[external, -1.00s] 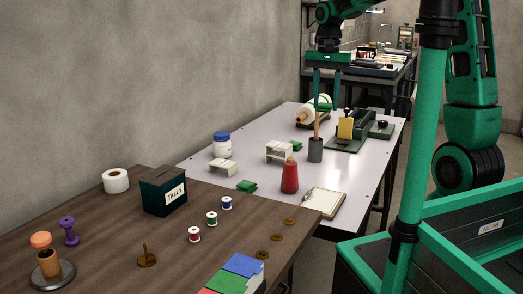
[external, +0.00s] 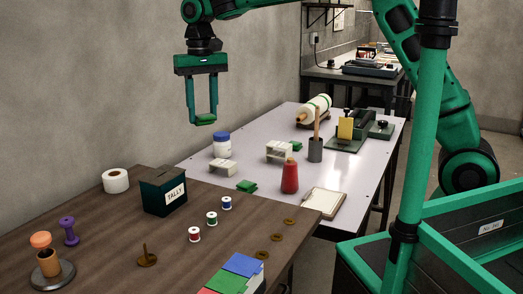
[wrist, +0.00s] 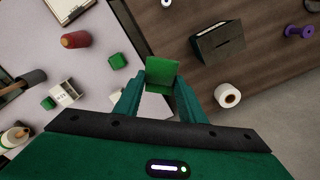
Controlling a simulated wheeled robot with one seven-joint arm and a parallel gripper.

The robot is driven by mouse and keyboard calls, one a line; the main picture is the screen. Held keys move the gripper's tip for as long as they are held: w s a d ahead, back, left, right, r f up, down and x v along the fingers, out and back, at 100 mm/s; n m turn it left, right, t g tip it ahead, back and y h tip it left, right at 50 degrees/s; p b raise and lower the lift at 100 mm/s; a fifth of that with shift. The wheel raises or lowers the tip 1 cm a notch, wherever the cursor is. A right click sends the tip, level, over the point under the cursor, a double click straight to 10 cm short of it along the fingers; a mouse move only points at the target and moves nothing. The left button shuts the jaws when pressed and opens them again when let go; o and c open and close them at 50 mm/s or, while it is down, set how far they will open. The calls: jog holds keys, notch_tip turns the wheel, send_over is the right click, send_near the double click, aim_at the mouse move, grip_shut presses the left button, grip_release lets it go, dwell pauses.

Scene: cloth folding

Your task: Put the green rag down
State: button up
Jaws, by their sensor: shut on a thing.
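My gripper (external: 203,117) is shut on a green rag (external: 206,121) and holds it in the air, with the grey wall behind it in the external view. In the wrist view the rag (wrist: 162,72) is a folded green piece between the two fingertips, seen against the brown and white table tops below.
The brown table (external: 110,215) bears a dark green TALLY box (external: 165,192), a white roll (external: 115,180) and several spools. A white jar with a blue lid (external: 222,145), a red bottle (external: 290,176) and a clipboard (external: 324,202) stand or lie on the white table.

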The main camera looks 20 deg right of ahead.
jog(key=s+a+f+n, duration=0.2)
jog(key=s+a+n, duration=0.5)
jog(key=s+a, duration=1.95)
send_over(122, 229)
notch_tip(122, 229, down, 12)
jog(key=shift+s+r, duration=0.1)
jog(key=shift+f, duration=2.05)
jog(key=shift+f, duration=0.1)
jog(key=o, duration=1)
